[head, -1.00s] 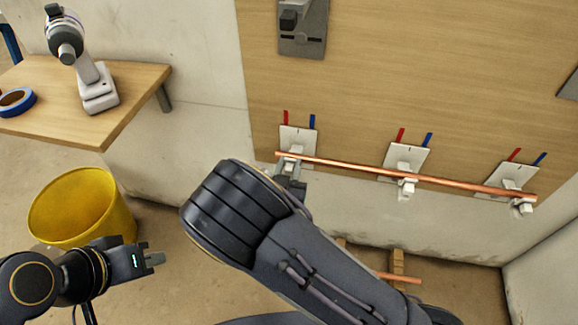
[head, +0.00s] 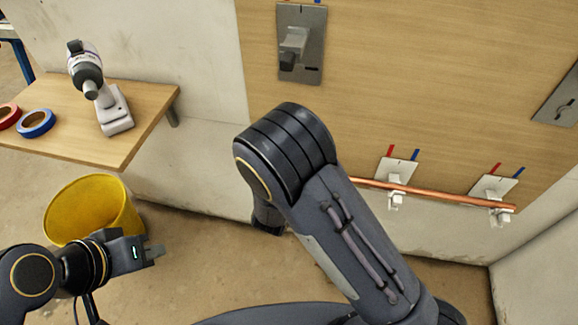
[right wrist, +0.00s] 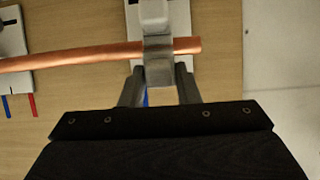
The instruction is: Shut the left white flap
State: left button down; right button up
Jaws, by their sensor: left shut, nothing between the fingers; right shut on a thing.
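The left white bracket plate (right wrist: 178,15) with its flap (right wrist: 158,72) shows in the right wrist view at the end of the copper pipe (right wrist: 90,52). The light flap piece crosses in front of the pipe there. My right gripper (right wrist: 158,92) is shut on the flap, one finger on each side. In the head view my right arm hides this bracket and the right gripper. The pipe (head: 435,195) also shows there, running right through the middle bracket (head: 395,172) and the right bracket (head: 492,187). My left gripper (head: 153,253) is shut and empty, at the lower left, far from the brackets.
A yellow bucket (head: 92,212) stands on the floor behind my left gripper. A wooden shelf (head: 75,142) holds a white-and-grey tool (head: 110,112), blue tape (head: 36,122) and red tape (head: 8,116). A grey plate with a lever (head: 303,62) is on the board above my right arm.

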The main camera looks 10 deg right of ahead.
jog(key=shift+w+r+g+p, duration=0.15)
jog(key=shift+r+g+p, duration=0.15)
jog(key=shift+g+p, duration=0.65)
jog(key=shift+f+y+p, duration=0.15)
jog(key=shift+y+p, duration=0.15)
jog(key=shift+p, duration=0.2)
jog(key=o, duration=0.8)
jog(key=shift+w+d, duration=0.1)
jog(key=p+v, duration=0.1)
jog(key=v, duration=0.6)
jog(key=shift+s+r, duration=0.2)
jog(key=shift+s, duration=0.15)
